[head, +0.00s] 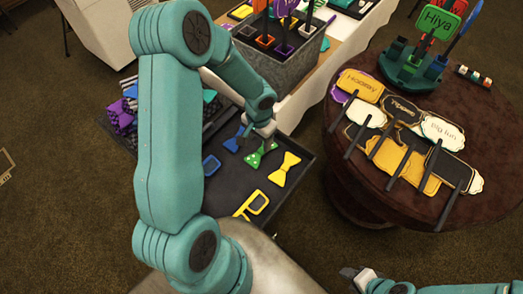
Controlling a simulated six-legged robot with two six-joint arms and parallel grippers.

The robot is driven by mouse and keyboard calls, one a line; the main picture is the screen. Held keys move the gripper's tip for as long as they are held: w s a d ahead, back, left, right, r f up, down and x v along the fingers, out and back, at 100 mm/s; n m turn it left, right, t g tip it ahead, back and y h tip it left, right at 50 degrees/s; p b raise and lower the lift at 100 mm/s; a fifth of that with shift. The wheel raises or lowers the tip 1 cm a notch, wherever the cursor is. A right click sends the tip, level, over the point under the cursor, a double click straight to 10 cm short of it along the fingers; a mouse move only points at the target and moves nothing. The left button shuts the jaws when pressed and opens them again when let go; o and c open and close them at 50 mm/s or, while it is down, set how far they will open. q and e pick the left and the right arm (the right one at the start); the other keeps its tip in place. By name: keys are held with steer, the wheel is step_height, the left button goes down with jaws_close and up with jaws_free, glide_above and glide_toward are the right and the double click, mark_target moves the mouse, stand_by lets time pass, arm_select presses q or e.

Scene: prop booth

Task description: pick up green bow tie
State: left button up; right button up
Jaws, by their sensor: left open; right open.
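The green bow tie (261,154) with light dots lies in a dark tray (313,158), between a blue bow tie (234,141) and a yellow bow tie (285,169). My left gripper (261,138) is open just above the green bow tie, pointing down at it. I cannot tell whether its fingers touch the tie. My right gripper (352,274) is open and empty at the bottom edge, away from the tray; only part of it shows.
A round brown table (340,185) with several signs stands at right. More ties (121,118) lie at left.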

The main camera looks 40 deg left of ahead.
mark_target(260, 152)
arm_select(q)
steer(key=shift+s+d+f, duration=0.1)
steer(key=shift+s+f, duration=0.05)
steer(key=shift+f, duration=0.5)
steer(key=f, duration=0.5)
steer(key=shift+w+f, duration=0.15)
steer(key=shift+w, duration=0.1)
steer(key=c, duration=1.1)
